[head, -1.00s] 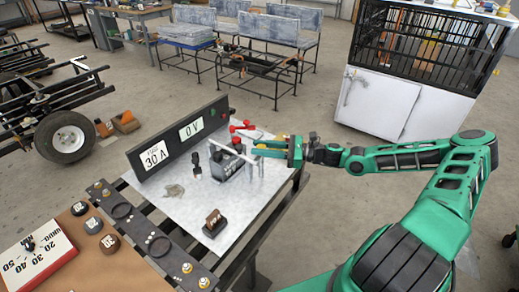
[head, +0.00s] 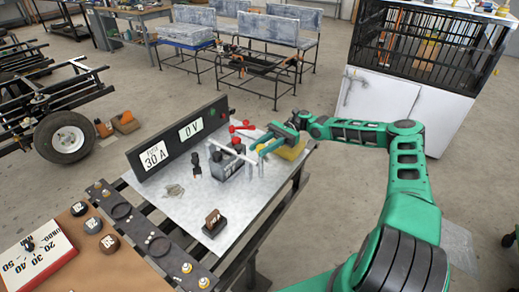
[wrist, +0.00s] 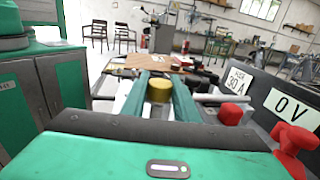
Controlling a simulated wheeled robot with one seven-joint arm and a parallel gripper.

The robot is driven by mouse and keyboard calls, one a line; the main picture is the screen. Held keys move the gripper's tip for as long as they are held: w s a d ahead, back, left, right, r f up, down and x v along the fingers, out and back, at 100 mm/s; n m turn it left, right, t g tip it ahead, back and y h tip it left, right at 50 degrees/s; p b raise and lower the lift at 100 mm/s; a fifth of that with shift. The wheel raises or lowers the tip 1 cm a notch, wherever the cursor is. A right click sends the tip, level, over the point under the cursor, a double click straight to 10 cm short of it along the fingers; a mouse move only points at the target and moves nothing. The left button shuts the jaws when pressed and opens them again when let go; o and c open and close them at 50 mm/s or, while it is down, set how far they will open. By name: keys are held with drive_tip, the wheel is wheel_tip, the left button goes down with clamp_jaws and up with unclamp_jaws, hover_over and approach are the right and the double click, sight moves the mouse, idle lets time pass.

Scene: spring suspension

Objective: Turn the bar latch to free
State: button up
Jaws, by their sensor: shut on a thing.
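The bar latch (head: 222,148) is a pale bar lying across the top of the dark battery (head: 228,165) on the metal table. My gripper (head: 260,149) is at its right end, with the fingers pointing left and slightly down. The fingers are shut on the bar's end, which they mostly hide. In the wrist view, a yellow round piece (wrist: 159,90) shows between my two teal fingers (wrist: 158,80). The pale bar (wrist: 215,98) runs to the right from behind the right finger. I cannot tell how the yellow piece joins the bar.
A black panel with a 0 V display (head: 190,129) and a 30 A sign (head: 154,157) stands behind the battery. Red clamps (head: 242,127) lie near its right end. A small dark block with a brown top (head: 214,222) sits at the front. The table's front middle is mostly clear.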

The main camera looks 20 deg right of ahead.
sight(259, 148)
drive_tip(key=n+g+h, duration=0.4)
drive_tip(key=g, duration=0.1)
drive_tip(key=shift+n+g, duration=0.3)
drive_tip(key=shift+n, duration=0.1)
drive_tip(key=shift+f+h, duration=0.1)
drive_tip(key=shift+h, duration=0.4)
drive_tip(key=o, duration=1.1)
drive_tip(key=shift+c, duration=0.2)
drive_tip(key=shift+r, duration=0.45)
drive_tip(key=r, duration=0.2)
drive_tip(key=a+r, duration=0.1)
drive_tip(key=r, duration=0.1)
drive_tip(key=shift+s, duration=0.3)
drive_tip(key=s+a+r, duration=0.5)
drive_tip(key=a+r, duration=0.1)
drive_tip(key=a, duration=0.3)
